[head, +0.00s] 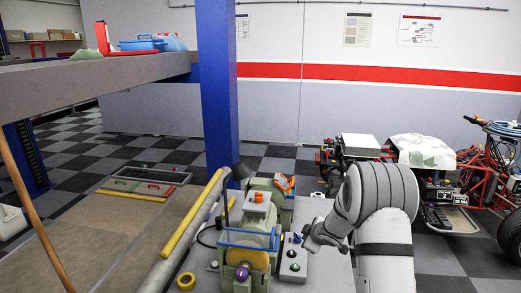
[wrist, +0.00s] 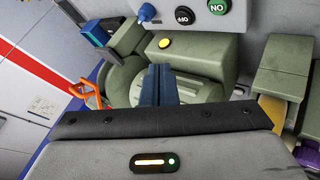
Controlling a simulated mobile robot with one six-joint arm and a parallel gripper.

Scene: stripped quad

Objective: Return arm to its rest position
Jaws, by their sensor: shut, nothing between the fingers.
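My arm (head: 385,200) is bent in an arch at the right of the head view, with its wrist end low over the grey bench. My gripper (head: 308,238) points left and down beside the control box (head: 293,262) and the green bench machine (head: 250,225). In the wrist view my gripper's two dark fingers (wrist: 157,75) are together, with nothing between them. They show in front of the machine's green body (wrist: 195,62). A green button (wrist: 218,7) and a black button (wrist: 184,16) show at the top. The gripper's underside is hidden.
A partly stripped quad (head: 425,165) stands at the right. Checkered floor is open behind the bench.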

